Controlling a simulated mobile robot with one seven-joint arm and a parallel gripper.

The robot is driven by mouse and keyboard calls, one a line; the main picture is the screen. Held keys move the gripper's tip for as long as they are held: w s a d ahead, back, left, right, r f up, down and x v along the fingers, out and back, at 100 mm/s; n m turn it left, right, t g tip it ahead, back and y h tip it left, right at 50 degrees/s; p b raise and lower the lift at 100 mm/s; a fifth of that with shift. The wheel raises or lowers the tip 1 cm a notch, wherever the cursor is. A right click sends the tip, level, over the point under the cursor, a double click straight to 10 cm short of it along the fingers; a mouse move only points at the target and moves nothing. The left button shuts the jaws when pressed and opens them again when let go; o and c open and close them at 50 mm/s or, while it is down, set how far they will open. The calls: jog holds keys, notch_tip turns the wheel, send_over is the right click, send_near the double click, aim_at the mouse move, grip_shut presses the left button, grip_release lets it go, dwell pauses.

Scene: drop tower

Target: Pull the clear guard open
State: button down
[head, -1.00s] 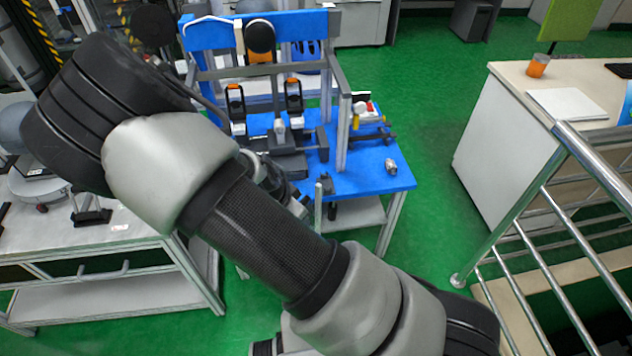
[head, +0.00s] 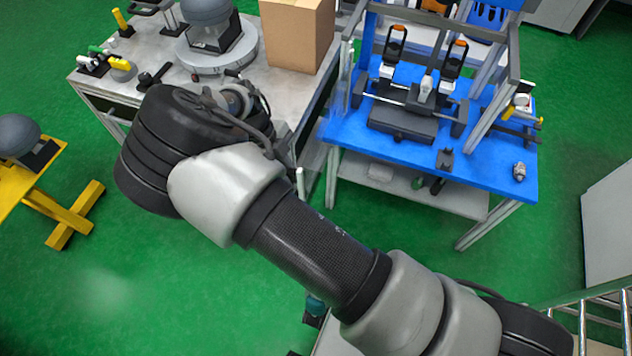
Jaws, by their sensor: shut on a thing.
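The clear guard (head: 318,128) shows in the head view as a thin see-through panel at the left side of the blue drop tower table (head: 345,135). It stands out from the frame's left post, toward me. A pale upright handle (head: 300,183) shows at its near edge. My gripper (head: 284,140) is at this near edge, mostly hidden behind my own wrist and arm. It is shut on the guard's handle, though the fingertips are not clearly visible. The front of the tower, with its dark base block (head: 403,120) and two orange-topped clamps (head: 395,45), is uncovered.
A grey bench (head: 170,95) left of the tower holds a cardboard box (head: 297,35) and a dome on a round plate (head: 210,30). A yellow stand (head: 70,205) is at the far left. A metal railing (head: 600,310) is at the lower right. Green floor lies open between.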

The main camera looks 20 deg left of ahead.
jog(key=shift+a+f, duration=0.1)
jog(key=shift+a, duration=0.95)
jog(key=c, duration=1.7)
grip_release()
jog(key=b+v, duration=0.1)
jog(key=v, duration=1.6)
jog(key=shift+r, duration=0.3)
